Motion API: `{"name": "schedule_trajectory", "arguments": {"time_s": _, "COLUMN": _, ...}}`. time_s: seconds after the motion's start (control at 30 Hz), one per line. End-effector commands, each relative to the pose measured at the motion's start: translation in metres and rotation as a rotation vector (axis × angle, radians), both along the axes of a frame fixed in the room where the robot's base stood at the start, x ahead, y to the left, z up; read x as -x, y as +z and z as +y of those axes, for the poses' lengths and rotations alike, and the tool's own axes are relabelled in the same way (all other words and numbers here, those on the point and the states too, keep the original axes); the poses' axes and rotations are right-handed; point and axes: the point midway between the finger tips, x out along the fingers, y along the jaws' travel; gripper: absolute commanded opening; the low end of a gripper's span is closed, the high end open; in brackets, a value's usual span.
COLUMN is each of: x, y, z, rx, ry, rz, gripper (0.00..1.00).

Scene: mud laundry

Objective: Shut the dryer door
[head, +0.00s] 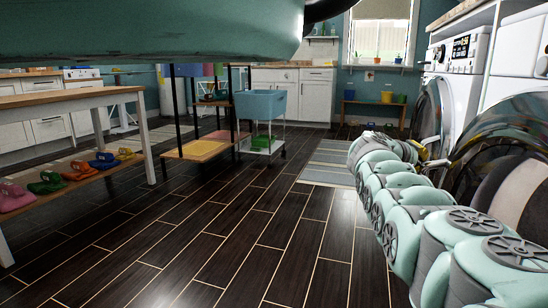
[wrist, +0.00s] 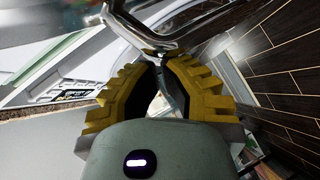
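Two white front-loading machines stand along the right side in the head view, and I cannot tell which is the dryer. The farther machine (head: 462,88) has a round door (head: 428,118) standing open. The nearer machine (head: 516,62) has a large round glass door (head: 492,128) with a chrome rim, also open. My gripper (wrist: 162,56) has yellow ribbed fingers with their tips close together and nothing clearly held. A curved chrome door rim (wrist: 133,27) passes just beyond the tips in the wrist view; contact is unclear. In the head view my arm mostly hides the gripper.
A wooden bench (head: 80,97) with colourful shoes on its lower shelf stands at left. A shelf rack (head: 203,148) and a blue tub (head: 261,104) stand mid-room. A striped rug (head: 328,160) lies beyond the arm. The dark floor (head: 225,225) in front is clear.

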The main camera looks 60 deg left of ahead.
Motion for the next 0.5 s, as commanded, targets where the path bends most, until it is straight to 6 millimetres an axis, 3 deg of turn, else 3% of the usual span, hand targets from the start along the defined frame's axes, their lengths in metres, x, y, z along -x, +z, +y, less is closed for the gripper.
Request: {"name": "schedule_trajectory", "arguments": {"time_s": 0.5, "x": -0.036, "y": 0.000, "z": -0.033, "rx": 0.001, "ry": -0.003, "rz": 0.000, "gripper": 0.00}}
